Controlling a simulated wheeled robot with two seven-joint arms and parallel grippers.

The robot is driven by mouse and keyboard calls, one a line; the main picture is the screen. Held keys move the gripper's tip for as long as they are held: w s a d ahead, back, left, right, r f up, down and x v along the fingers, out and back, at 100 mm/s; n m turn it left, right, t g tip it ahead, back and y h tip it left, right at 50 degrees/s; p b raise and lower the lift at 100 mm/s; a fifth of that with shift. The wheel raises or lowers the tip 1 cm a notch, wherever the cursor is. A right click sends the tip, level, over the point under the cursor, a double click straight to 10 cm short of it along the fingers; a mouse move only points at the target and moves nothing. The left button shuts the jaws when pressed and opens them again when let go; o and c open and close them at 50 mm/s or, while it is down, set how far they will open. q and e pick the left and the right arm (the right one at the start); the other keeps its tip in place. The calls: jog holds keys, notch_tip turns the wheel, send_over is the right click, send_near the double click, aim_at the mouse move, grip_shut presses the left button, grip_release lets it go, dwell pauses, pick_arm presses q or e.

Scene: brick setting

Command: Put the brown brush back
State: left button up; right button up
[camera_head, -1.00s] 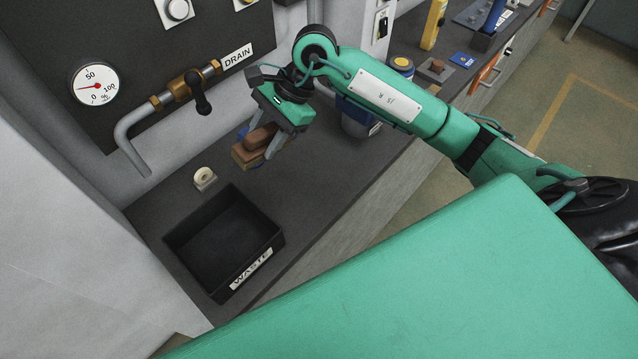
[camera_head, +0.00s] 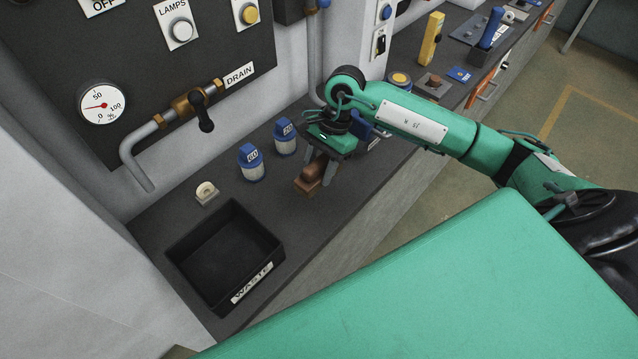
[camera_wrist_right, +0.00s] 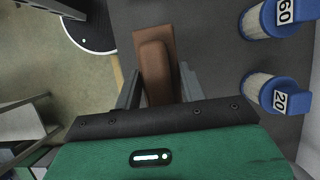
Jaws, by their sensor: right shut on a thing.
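The brown brush (camera_head: 309,178) is a small block with a rounded raised top, held low over the dark bench. In the right wrist view the brush (camera_wrist_right: 155,62) lies between the two fingers. My right gripper (camera_head: 322,172) is shut on it; the fingers also show in the right wrist view (camera_wrist_right: 158,88). I cannot tell whether the brush touches the bench. My left gripper is not in view.
A black WASTE tray (camera_head: 272,243) stands at the bench's left end. Two blue-capped jars stand behind the brush, marked 60 (camera_head: 250,163) and 20 (camera_head: 285,138). A tape roll (camera_head: 206,192) is behind the tray. The DRAIN pipe (camera_head: 137,160) juts from the wall.

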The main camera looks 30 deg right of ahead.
aim_at(319, 179)
notch_tip(319, 179, down, 4)
jog(key=shift+f+p, duration=0.2)
jog(key=shift+p, duration=0.2)
notch_tip(319, 179, down, 3)
jog(key=shift+f+p, duration=0.1)
jog(key=shift+p, duration=0.45)
jog(key=shift+f, duration=0.45)
jog(key=o, duration=0.9)
